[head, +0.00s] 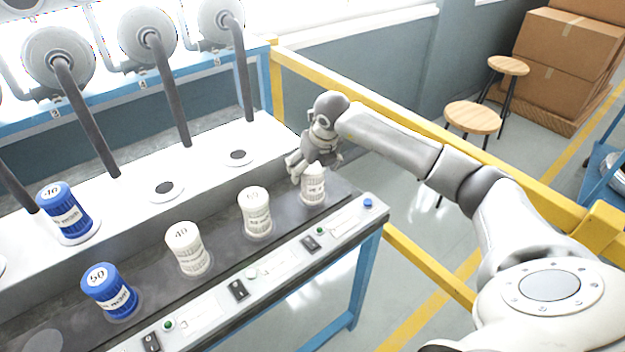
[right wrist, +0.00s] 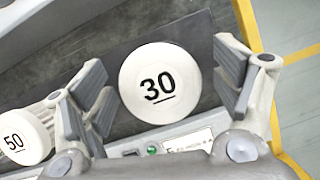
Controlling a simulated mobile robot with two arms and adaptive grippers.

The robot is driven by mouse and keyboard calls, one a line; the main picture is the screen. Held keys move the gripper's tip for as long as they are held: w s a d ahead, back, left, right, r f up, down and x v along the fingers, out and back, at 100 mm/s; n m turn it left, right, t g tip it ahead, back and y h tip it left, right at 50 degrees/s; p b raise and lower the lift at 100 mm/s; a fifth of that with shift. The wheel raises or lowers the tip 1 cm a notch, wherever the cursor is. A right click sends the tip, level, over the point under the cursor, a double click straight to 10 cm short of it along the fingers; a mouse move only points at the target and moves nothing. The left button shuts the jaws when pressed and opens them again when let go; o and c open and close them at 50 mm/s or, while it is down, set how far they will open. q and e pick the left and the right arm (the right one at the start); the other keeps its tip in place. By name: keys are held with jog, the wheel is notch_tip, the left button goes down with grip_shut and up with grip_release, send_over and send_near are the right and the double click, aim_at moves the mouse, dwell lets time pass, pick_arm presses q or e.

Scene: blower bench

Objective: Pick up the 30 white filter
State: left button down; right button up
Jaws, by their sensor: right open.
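The white 30 filter (head: 313,187) stands upright at the right end of the dark bench strip. In the right wrist view its round top (right wrist: 160,84) faces the camera, with the number 30 readable. My right gripper (head: 308,165) is open at the filter's top, partly covering it in the head view. In the right wrist view the open fingers of my right gripper (right wrist: 158,92) stand on either side of the filter, with gaps visible. My left gripper is not in view.
A white 50 filter (head: 255,212) stands just left, also in the right wrist view (right wrist: 20,138). A white 40 filter (head: 188,250), a blue 50 filter (head: 110,292) and another blue filter (head: 65,213) stand farther left. A yellow rail (head: 415,145) runs behind my right arm.

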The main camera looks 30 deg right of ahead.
jog(key=shift+p+x, duration=0.3)
jog(key=shift+x, duration=1.65)
jog(key=shift+s, duration=0.1)
jog(key=c, duration=1.1)
jog(key=shift+c, duration=0.3)
jog(key=shift+r, duration=0.15)
